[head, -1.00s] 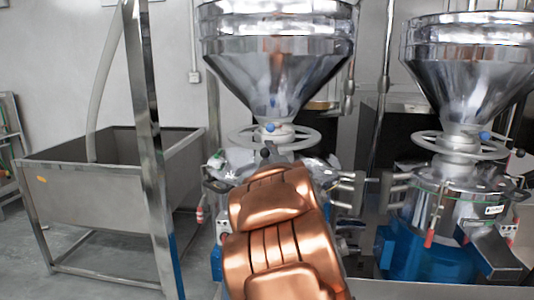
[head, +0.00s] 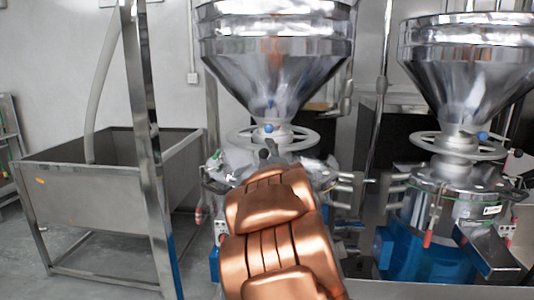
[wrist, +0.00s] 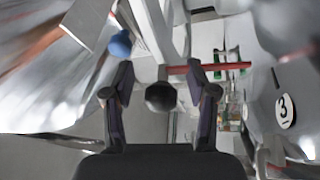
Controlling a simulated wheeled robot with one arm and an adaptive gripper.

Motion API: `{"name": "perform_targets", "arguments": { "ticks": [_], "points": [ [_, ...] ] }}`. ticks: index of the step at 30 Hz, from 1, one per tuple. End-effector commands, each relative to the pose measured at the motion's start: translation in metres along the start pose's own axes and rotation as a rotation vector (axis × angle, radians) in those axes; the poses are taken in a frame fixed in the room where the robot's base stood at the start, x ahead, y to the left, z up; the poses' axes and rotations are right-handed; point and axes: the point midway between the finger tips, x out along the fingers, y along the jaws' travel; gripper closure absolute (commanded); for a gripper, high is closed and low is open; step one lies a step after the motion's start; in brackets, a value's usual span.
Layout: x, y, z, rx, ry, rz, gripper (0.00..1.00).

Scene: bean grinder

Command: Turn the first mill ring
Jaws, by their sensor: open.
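The first mill's ring (head: 243,138) is a pale metal handwheel around the neck under the left hopper (head: 275,75). In the wrist view a round black knob (wrist: 160,97) lies between the two dark fingers of my gripper (wrist: 161,93). The fingers are apart, with a gap on each side of the knob. In the head view my copper-coloured arm reaches up to the front of the ring and hides most of my gripper and part of the mill body.
A second mill with its own ring (head: 458,146) stands to the right. A steel bin (head: 80,190) and upright post (head: 146,130) are at the left.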

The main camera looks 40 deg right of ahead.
Motion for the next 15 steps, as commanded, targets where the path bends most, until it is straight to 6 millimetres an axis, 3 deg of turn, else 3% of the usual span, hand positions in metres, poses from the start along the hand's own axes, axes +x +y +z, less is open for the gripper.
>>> {"name": "perform_targets", "arguments": {
  "ticks": [15],
  "points": [
    [-0.057, 0.002, 0.0, -0.001, 0.0, 0.002, 0.43]
  ]
}}
